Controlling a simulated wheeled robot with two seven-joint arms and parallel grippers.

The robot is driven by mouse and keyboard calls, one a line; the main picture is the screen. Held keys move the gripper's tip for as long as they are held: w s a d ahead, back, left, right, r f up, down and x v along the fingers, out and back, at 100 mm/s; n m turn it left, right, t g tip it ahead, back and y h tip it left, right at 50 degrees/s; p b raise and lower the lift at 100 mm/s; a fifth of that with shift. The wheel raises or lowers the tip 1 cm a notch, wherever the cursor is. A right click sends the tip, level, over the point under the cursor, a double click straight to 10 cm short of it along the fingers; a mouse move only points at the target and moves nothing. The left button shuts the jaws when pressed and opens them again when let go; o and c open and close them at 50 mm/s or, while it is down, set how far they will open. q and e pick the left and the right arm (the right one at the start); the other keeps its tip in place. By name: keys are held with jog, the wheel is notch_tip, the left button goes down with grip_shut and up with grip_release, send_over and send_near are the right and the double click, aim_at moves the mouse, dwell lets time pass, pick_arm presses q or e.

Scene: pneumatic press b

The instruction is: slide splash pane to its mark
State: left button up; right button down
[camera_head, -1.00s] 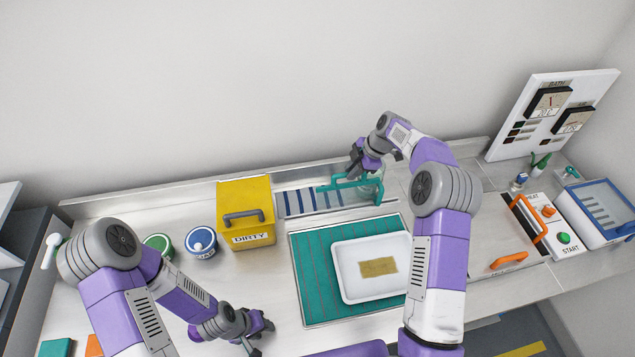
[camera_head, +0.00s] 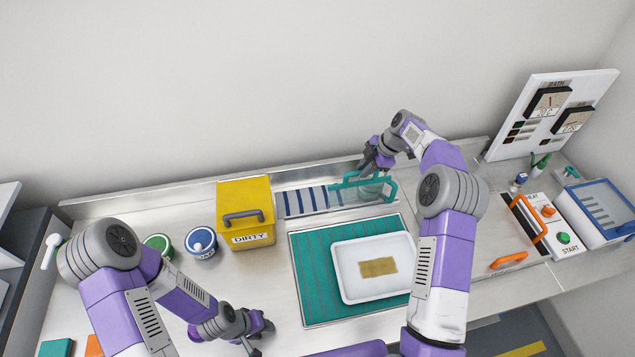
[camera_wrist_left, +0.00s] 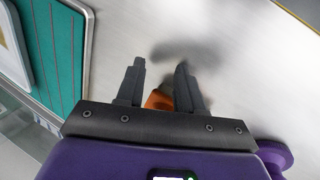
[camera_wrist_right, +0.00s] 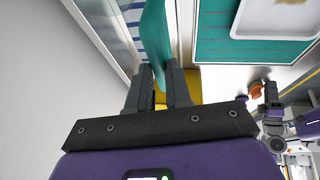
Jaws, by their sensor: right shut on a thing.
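The splash pane (camera_head: 372,190) is a clear upright sheet with a teal frame and handle. It stands at the right end of a rail with dark blue stripes (camera_head: 305,202), behind the green mat. My right gripper (camera_head: 370,168) is shut on it. In the right wrist view, the fingers (camera_wrist_right: 160,85) close on the teal part of the pane (camera_wrist_right: 155,35). I cannot make out a distinct end mark. My left gripper (camera_head: 258,343) is low at the front; in the left wrist view its fingers (camera_wrist_left: 160,68) are apart and empty, above the bare table, with something orange (camera_wrist_left: 158,100) behind them.
A yellow DIRTY bin (camera_head: 245,205) stands left of the rail, with lidded jars (camera_head: 200,243) beside it. A white tray (camera_head: 345,285) lies on the green mat (camera_head: 310,280). A press panel with orange handles (camera_head: 528,215) is at the right. A steel ledge runs along the wall.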

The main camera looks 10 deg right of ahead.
pick_arm(q)
jog(key=shift+f, duration=0.1)
pick_arm(e)
jog(key=shift+s+d+f, duration=0.1)
jog(key=shift+d+f, duration=0.05)
jog(key=shift+d, duration=1.3)
pick_arm(q)
jog(key=shift+r+p, duration=0.5)
jog(key=shift+p, duration=0.1)
pick_arm(e)
jog(key=shift+d, duration=1.45)
jog(key=c, duration=1)
grip_release()
jog(key=shift+o, duration=0.2)
